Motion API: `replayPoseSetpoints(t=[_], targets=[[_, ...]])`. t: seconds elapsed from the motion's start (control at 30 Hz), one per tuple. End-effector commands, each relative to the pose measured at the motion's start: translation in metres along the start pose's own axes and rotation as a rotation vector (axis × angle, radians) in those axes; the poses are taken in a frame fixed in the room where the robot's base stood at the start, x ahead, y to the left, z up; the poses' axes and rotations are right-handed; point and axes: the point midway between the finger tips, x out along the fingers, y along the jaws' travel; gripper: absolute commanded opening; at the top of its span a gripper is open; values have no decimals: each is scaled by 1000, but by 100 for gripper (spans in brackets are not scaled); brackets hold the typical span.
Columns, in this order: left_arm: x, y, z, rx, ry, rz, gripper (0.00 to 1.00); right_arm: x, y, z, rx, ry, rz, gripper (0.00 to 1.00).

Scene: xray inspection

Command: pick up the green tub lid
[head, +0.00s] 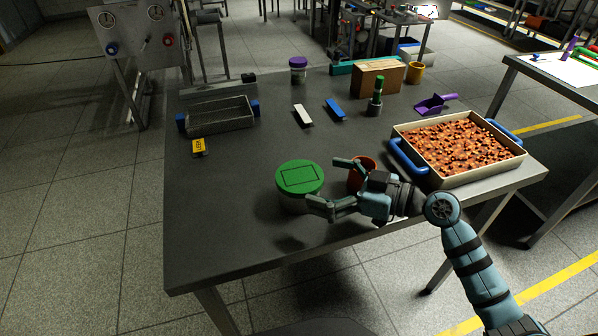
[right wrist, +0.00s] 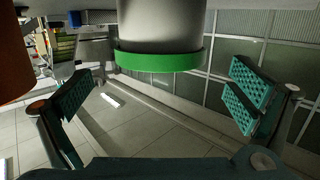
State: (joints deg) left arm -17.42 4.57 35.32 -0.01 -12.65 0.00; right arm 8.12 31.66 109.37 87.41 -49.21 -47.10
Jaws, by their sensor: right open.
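The green tub lid (head: 299,177) sits on a pale tub (head: 294,203) near the front edge of the dark table; a dark rectangle outline marks its top. My right gripper (head: 328,182) is open and empty at the lid's right side, one finger toward the back and one toward the front. In the right wrist view the green lid (right wrist: 160,61) is on the grey tub (right wrist: 160,25), which appears inverted. It lies ahead, centred between the spread fingers of the right gripper (right wrist: 162,97). Contact is not visible. My left gripper is not in view.
A red cup (head: 362,172) stands close behind my right gripper, partly hidden by it. A tray of orange pieces (head: 408,126) with blue handles is at the right. A wire basket (head: 217,117) and a yellow tag (head: 199,147) are at the left. The table's front left is clear.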

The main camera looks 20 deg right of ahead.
Motion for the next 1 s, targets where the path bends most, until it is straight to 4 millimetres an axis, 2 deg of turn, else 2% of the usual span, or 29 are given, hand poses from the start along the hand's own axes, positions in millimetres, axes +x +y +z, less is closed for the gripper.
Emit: replayPoseSetpoints(t=[0.17, 0.3, 0.4, 0.57, 0.77, 1.0], targets=[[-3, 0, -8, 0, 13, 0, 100, 23, 0, -2, 3, 4, -3, 100], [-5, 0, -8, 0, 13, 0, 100, 51, 0, -2, 3, 4, -3, 100], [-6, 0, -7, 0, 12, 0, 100, 61, 0, 0, 3, 0, -4, 100], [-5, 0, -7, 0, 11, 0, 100, 62, 0, 0, 0, -1, -3, 100], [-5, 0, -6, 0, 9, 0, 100, 61, 0, 0, 0, -1, -3, 72], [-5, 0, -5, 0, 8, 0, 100, 61, 0, 0, 0, -1, -3, 71]])
